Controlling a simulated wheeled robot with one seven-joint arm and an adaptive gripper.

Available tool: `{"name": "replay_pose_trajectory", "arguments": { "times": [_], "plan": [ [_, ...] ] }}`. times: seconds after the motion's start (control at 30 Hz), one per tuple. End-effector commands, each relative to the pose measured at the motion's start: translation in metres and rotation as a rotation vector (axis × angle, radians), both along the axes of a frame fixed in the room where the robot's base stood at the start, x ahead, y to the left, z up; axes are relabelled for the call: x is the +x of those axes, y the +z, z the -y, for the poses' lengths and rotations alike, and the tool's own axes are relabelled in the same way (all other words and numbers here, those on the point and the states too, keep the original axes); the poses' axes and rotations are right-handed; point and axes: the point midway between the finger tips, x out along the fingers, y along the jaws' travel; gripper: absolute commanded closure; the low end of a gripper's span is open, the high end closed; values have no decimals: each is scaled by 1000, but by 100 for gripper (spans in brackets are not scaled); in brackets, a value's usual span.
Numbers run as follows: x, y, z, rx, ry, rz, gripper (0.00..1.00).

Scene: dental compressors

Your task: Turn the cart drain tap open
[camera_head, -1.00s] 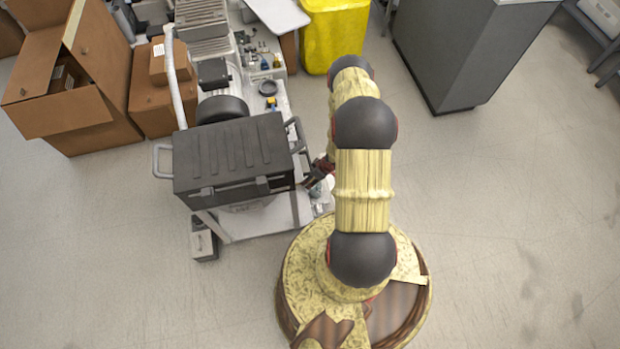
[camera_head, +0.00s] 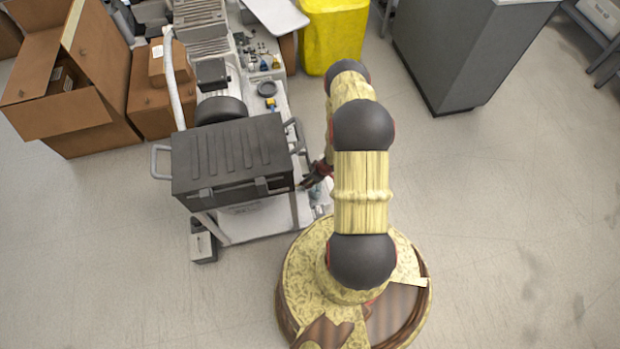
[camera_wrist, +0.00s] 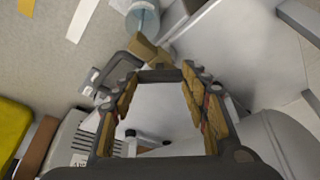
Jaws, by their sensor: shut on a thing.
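The cart (camera_head: 265,224) stands left of my arm in the head view, with a dark ribbed box (camera_head: 228,155) on it. My gripper (camera_wrist: 160,76) reaches the cart's right side; in the head view the gripper (camera_head: 315,178) is small and partly hidden by my arm. In the wrist view a brass-coloured tap body (camera_wrist: 148,52) sits just beyond the fingertips. A dark grey bar, which looks like the tap's handle (camera_wrist: 160,75), spans between the two fingers. The fingers are shut on it. The head view does not show the tap clearly.
A clear cylindrical cup (camera_wrist: 142,20) is near the tap. Cardboard boxes (camera_head: 90,85) stand at the left, a yellow bin (camera_head: 333,35) behind, and a grey cabinet (camera_head: 460,50) at the back right. The floor (camera_head: 510,210) at the right is free.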

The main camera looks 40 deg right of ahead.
Motion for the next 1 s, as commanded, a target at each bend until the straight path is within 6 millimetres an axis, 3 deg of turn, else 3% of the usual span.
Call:
{"name": "replay_pose_trajectory", "arguments": {
  "times": [0.23,0.57,1.0],
  "plan": [
    [0,0,0,0,0,0,80],
    [0,0,1,0,49,0,80],
    [1,0,4,-1,373,-1,80]
  ]
}}
